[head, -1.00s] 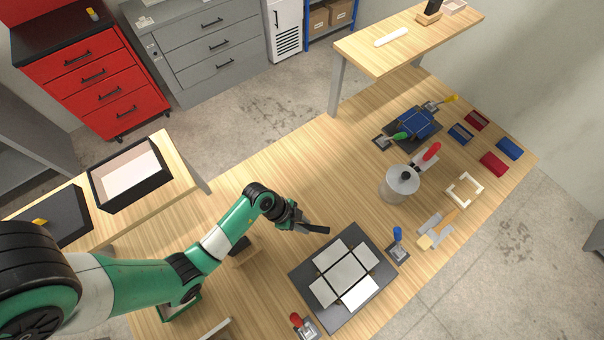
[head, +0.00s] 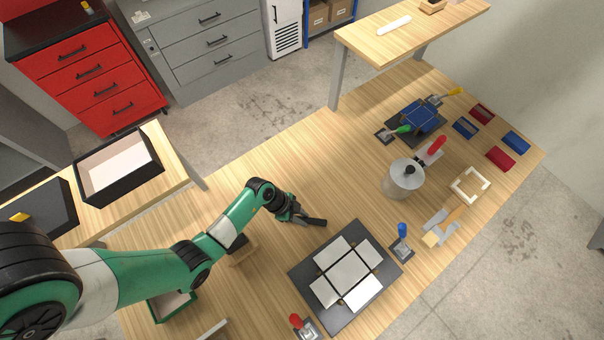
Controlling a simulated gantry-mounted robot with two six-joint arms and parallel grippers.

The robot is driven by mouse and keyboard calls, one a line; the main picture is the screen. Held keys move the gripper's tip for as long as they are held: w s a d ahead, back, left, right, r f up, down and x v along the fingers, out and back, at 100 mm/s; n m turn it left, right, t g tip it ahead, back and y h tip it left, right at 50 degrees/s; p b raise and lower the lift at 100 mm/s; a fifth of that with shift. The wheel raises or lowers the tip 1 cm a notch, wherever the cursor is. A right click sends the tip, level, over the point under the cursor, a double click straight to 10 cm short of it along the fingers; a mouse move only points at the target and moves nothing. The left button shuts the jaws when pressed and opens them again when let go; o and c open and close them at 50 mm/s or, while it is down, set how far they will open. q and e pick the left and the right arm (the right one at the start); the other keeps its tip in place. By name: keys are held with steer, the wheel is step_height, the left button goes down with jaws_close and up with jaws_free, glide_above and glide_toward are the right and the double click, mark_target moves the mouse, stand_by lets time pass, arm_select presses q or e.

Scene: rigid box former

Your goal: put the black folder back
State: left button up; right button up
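The black folder (head: 314,222) is a slim dark bar. My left gripper (head: 298,213) appears shut on one end of it, and the other end points right, toward the dark board. The fingertips are small and dark, so the exact grip is hard to see. The folder is over the table, left of the board's far corner; its height above the wood is unclear. A small wooden stand (head: 243,255) with a dark part on it is beside my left forearm, partly hidden by it. My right gripper is not in view.
The dark board (head: 300,273) holds white panels (head: 347,270). A red-handled tool (head: 296,321) and a blue-handled tool (head: 402,232) stand beside it. A metal pot (head: 402,180) is farther right. The wooden table (head: 290,165) is clear beyond my gripper.

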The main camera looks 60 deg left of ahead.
arm_select(q)
steer(key=o, duration=0.4)
steer(key=shift+r, duration=0.3)
steer(key=p+v, duration=0.5)
steer(key=v, duration=0.6)
steer(key=shift+s+a+r, duration=0.1)
steer(key=shift+s+r, duration=0.1)
steer(key=shift+r, duration=0.1)
